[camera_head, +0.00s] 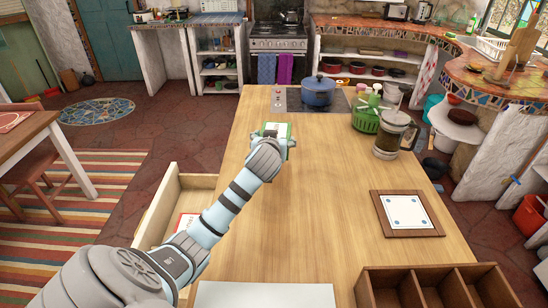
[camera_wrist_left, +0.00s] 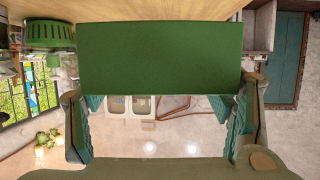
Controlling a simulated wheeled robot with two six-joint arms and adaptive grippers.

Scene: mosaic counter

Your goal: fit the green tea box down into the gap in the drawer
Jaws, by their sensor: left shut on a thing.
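The green tea box (camera_head: 276,129) is at the end of my left arm, over the far half of the wooden counter. My left gripper (camera_head: 272,142) is shut on it, and the arm hides most of the grip. In the left wrist view the box's plain green face (camera_wrist_left: 160,58) spans between the two fingers of the gripper (camera_wrist_left: 160,115). The drawer (camera_head: 203,181) is pulled out at the counter's left side, with a red and white item (camera_head: 184,222) inside. My left arm covers part of the drawer, and the gap cannot be made out. My right gripper is not in view.
On the counter (camera_head: 310,200), a blue pot (camera_head: 318,92) stands on the hob, and a green basket (camera_head: 366,120) and a coffee press (camera_head: 394,135) stand at the far right. A framed tile (camera_head: 406,213) and a wooden divided box (camera_head: 430,270) lie nearer. The counter's middle is clear.

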